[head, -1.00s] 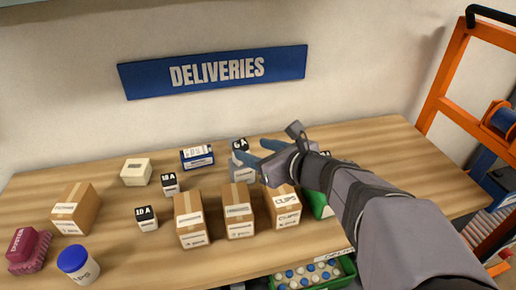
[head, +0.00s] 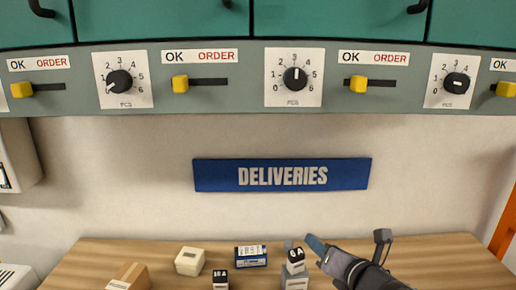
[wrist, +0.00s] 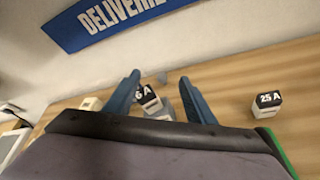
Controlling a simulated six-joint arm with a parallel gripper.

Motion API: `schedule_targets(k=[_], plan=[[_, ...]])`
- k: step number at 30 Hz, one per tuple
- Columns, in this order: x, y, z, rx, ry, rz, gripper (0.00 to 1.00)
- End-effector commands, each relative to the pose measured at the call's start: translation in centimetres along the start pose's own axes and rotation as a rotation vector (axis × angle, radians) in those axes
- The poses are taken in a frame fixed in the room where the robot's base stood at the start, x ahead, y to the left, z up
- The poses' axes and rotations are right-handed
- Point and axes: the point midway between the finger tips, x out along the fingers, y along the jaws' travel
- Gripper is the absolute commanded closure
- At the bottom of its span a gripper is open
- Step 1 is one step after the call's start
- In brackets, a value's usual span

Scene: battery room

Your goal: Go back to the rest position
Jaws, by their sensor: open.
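My gripper (head: 301,242) is at the lower right of the head view, above the wooden table (head: 440,256). Its blue fingers are apart in the wrist view (wrist: 160,92), with nothing held between them. A small dark-topped block marked 6 A (head: 295,256) sits on a grey block (head: 294,280) just left of the fingers in the head view. In the wrist view the 6 A block (wrist: 149,98) shows between and beyond the fingers; I cannot tell the exact gap. The lower part of my arm is cut off by the frame.
On the table are a cream box (head: 190,261), a blue-and-white box (head: 251,256), a 10 A block (head: 220,278) and a carton (head: 129,277). The wrist view shows a 25 A block (wrist: 267,103) at right. A DELIVERIES sign (head: 282,175) and a switch panel (head: 220,77) are above.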

Motion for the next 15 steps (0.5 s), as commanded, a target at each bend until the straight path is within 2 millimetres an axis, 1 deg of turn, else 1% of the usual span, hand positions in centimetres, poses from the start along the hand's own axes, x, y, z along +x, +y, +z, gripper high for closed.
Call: schedule_targets(k=[1,2,3,5,6,7,8,9,11,12,14,15], plan=[[-0.2,0.2,1.4,0.163,-0.010,-0.043,0.50],[-0.2,-0.1,1.8,0.274,-0.020,-0.073,0.50],[-0.2,-0.5,2.1,0.424,-0.031,-0.113,0.50],[-0.3,-1.0,2.2,0.656,-0.051,-0.176,0.50],[-0.5,-1.4,2.1,0.809,-0.064,-0.220,0.50],[-0.6,-1.6,1.9,0.924,-0.074,-0.254,0.50],[-0.8,-1.8,1.6,1.038,-0.084,-0.289,0.50],[-1.1,-2.0,1.1,1.191,-0.099,-0.338,0.50],[-1.6,-2.0,0.0,1.416,-0.124,-0.417,0.50],[-2.1,-1.9,-0.9,1.564,-0.142,-0.474,0.50],[-2.9,-1.5,-2.4,1.784,-0.174,-0.567,0.50],[-3.5,-1.1,-3.4,1.924,-0.199,-0.634,0.50]])
